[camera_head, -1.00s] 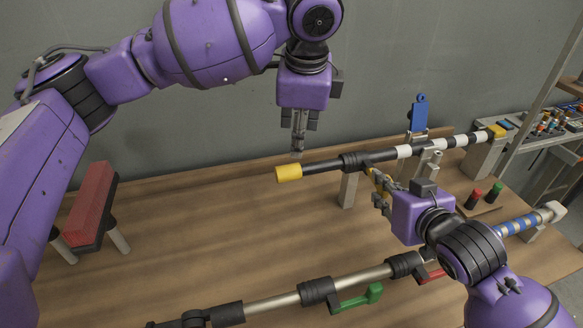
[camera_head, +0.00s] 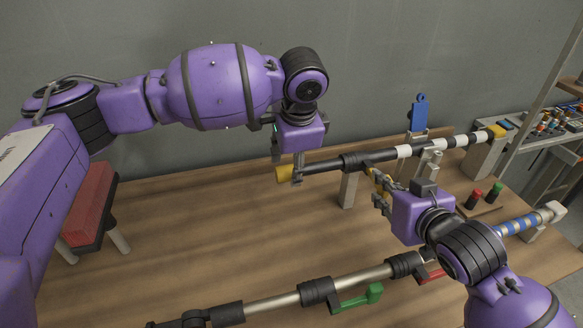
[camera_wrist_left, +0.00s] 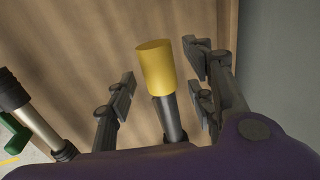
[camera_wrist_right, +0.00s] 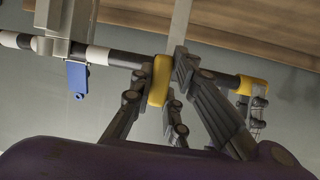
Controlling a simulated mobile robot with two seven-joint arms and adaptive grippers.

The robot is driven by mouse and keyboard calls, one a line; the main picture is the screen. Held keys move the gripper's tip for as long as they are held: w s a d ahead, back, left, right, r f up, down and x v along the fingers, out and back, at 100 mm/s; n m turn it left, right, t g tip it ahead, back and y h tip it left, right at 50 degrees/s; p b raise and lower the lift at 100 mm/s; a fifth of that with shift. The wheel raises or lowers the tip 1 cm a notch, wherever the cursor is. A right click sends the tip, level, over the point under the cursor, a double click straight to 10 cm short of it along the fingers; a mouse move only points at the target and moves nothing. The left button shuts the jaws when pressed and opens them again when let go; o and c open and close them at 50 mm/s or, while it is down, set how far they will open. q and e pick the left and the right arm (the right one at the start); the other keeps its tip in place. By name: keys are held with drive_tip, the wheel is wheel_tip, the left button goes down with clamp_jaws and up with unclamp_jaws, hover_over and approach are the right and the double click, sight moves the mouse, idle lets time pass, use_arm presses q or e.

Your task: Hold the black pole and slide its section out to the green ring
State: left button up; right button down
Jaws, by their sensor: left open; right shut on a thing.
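The black pole (camera_head: 440,144) has white bands on its right half and lies raised on supports. Its thin black left section (camera_head: 322,167) ends in a yellow cap (camera_head: 283,174), also seen in the left wrist view (camera_wrist_left: 155,67). My left gripper (camera_head: 287,165) is open, its fingers on either side of the section by the cap. My right gripper (camera_head: 378,188) is shut on a yellow lever (camera_wrist_right: 160,80) beside the black collar (camera_head: 353,162). I cannot make out a green ring on the pole.
A metal pole (camera_head: 275,302) with a green lever (camera_head: 372,292) lies along the front. A blue tag (camera_head: 419,112) stands behind the black pole. A red block (camera_head: 88,205) on a stand is at left. The table middle is clear.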

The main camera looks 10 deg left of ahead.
use_arm(q)
drive_tip(key=shift+w+a+f, duration=0.1)
drive_tip(key=shift+w+f, duration=0.05)
drive_tip(key=shift+f, duration=0.5)
clamp_jaws()
